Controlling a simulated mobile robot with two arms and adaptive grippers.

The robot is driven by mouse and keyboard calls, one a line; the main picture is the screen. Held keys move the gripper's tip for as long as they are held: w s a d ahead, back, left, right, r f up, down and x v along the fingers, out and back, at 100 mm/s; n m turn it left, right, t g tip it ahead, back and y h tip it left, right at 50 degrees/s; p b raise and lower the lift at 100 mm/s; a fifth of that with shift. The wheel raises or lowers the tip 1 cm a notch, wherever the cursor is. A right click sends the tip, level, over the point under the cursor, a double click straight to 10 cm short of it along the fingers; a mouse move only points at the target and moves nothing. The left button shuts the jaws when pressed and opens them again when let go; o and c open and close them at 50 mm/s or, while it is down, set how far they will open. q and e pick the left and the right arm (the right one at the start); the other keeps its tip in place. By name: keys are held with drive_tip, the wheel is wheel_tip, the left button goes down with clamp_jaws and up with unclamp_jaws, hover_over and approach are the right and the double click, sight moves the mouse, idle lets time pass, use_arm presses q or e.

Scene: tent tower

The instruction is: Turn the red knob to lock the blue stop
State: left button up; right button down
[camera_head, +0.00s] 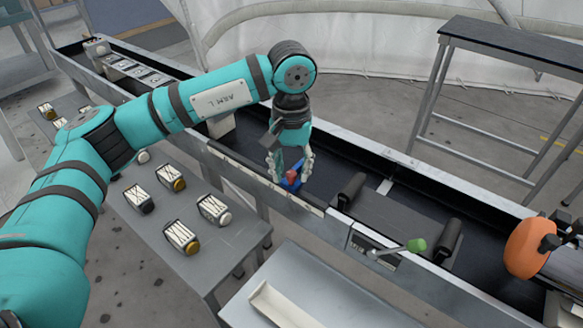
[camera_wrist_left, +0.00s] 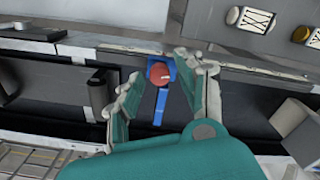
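The red knob (camera_head: 291,175) sits on the blue stop (camera_head: 288,186) at the near rim of the long dark trough. In the left wrist view the round red knob (camera_wrist_left: 159,75) has a pale line across its face. The blue stop (camera_wrist_left: 161,106) frames the knob and has a narrow blue strip reaching into the trough. My left gripper (camera_head: 291,168) points down over the knob. Its two fingers (camera_wrist_left: 172,76) are apart on either side of the knob, with gaps visible. The fingers partly hide the blue stop in the head view. My right gripper is not in view.
The long trough (camera_head: 335,215) holds dark rollers (camera_head: 351,191). A green-knobbed lever (camera_head: 416,245) projects from its near side. An orange disc (camera_head: 527,248) stands at right. A grey table (camera_head: 235,240) with several small lantern-like blocks is in front. A tall bench (camera_head: 510,45) stands behind.

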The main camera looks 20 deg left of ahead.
sight(291, 173)
use_arm(q)
drive_tip(key=shift+o, duration=0.3)
drive_tip(key=shift+r, duration=0.1)
wheel_tip(291, 173, up, 12)
idle(0.3)
